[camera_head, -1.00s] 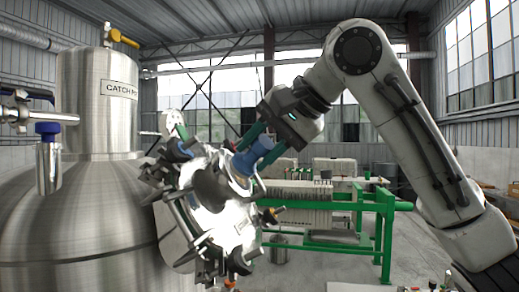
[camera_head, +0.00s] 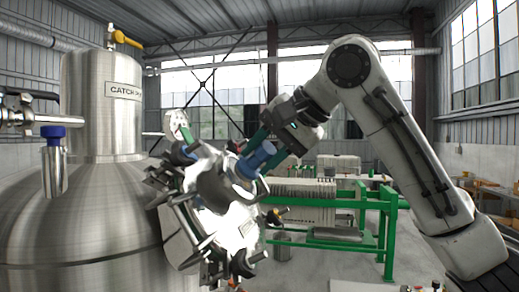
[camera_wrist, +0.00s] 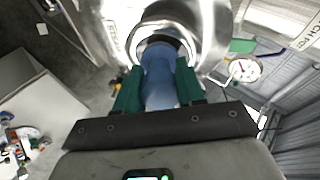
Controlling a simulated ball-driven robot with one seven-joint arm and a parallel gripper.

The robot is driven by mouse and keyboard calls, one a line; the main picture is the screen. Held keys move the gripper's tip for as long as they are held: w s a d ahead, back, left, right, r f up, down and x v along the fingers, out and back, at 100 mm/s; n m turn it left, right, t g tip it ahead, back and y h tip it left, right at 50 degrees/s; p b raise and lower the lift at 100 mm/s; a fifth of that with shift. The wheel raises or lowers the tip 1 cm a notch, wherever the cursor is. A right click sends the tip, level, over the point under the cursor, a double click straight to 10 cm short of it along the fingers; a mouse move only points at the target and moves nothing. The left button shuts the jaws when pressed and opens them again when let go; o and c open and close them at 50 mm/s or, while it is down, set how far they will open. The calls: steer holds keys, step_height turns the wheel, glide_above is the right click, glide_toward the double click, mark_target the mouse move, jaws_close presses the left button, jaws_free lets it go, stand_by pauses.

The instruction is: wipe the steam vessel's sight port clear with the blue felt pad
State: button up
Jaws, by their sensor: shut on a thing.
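My gripper (camera_wrist: 158,86) is shut on the blue felt pad (camera_wrist: 160,78), with one green finger on each side of it. In the head view the pad (camera_head: 257,160) is at the upper right of the bright steel vessel (camera_head: 213,190), which has dark clamps around its rim. In the wrist view the pad's far end overlaps a round metal-rimmed port (camera_wrist: 163,25) on the vessel. The pad hides most of the port's face, so I cannot tell whether they touch or how clear the glass is.
A white gauge (camera_wrist: 245,70) is right of the port.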

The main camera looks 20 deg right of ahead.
steer(key=shift+w+d, duration=0.4)
steer(key=shift+w, duration=0.1)
steer(key=shift+w+d+r+p, duration=0.1)
steer(key=shift+w+d+p, duration=0.2)
steer(key=shift+w+p, duration=0.25)
steer(key=shift+w+d+p, duration=0.25)
steer(key=shift+w+p, duration=0.15)
steer(key=shift+p, duration=0.2)
steer(key=shift+w+d+p, duration=0.3)
steer(key=shift+w+p, duration=0.2)
steer(key=shift+a+f, duration=0.1)
steer(key=shift+f, duration=0.1)
steer(key=shift+s+a+f, duration=0.1)
steer(key=shift+s+a, duration=0.1)
steer(key=shift+s, duration=0.15)
steer(key=shift+s+a+b, duration=0.2)
steer(key=shift+s+a, duration=0.35)
steer(key=shift+s, duration=0.25)
steer(key=shift+s+a+b, duration=0.25)
steer(key=shift+s+a, duration=0.35)
steer(key=shift+s, duration=0.25)
steer(key=shift+s+a+b, duration=0.2)
steer(key=shift+s+a, duration=0.35)
steer(key=shift+s, duration=0.25)
steer(key=shift+d+r, duration=0.1)
steer(key=shift+r, duration=0.15)
